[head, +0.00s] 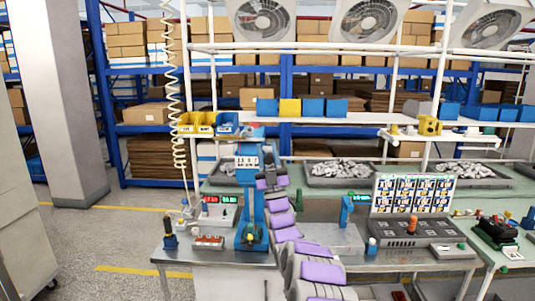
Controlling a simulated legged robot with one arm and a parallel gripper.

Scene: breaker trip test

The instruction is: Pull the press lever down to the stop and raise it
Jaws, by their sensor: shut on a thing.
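The blue press (252,218) stands upright on the left part of the workbench, with a white labelled panel (247,162) on its upper part. My arm reaches up from the bottom of the head view along the press's right side. My gripper (268,164) is at the upper right of the press, beside the panel. It is small here, and it is shut on the press lever, which it mostly hides. The lever's exact angle cannot be told. A green and yellow part (250,233) sits low in the press, above its base.
A small fixture with red buttons (208,241) and lit displays (220,199) stand left of the press. A blue post (346,212), a tray with an orange knob (411,226) and a card board (412,194) stand right. A coiled hose (172,80) hangs at left.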

